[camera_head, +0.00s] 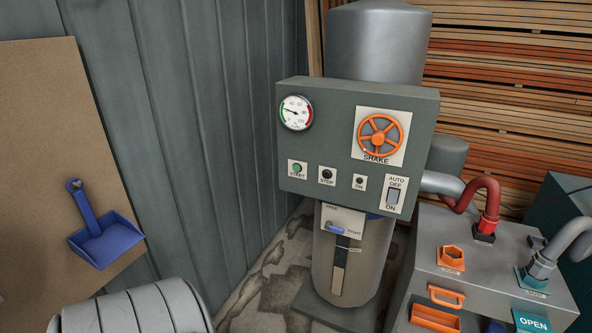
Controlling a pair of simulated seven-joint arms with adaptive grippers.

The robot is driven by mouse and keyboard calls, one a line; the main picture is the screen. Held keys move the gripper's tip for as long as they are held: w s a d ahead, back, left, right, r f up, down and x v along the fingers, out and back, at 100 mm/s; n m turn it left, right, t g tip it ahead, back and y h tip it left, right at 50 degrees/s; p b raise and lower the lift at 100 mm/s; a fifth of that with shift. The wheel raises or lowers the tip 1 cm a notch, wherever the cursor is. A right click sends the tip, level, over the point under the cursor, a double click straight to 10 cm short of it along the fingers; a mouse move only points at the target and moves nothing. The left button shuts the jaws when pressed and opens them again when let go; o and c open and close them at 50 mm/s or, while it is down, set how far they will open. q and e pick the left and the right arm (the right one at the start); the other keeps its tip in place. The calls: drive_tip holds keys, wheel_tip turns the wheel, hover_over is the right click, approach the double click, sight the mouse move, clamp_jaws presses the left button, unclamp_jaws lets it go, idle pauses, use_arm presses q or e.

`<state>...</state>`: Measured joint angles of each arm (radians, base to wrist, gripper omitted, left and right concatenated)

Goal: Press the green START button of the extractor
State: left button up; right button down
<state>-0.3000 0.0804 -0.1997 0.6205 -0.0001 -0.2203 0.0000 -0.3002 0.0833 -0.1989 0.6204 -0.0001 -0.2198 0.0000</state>
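The green START button (297,168) is at the lower left of the extractor's grey control box (335,110), on a small white label plate. To its right are a dark STOP button (327,174) and a small dark green ON indicator (359,181). The control box is mounted in front of the tall grey extractor cylinder (378,45). Nothing covers the START button. Neither of my grippers is in the head view.
The box also carries a gauge (295,113), an orange SHAKE wheel (380,137) and an AUTO/OFF/ON switch (393,196). A grey cabinet (480,265) with hoses stands at right. A blue dustpan (105,243) hangs at left. Space before the buttons looks clear.

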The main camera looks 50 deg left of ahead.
use_arm(q)
clamp_jaws()
drive_tip(key=c, duration=0.6)
unclamp_jaws()
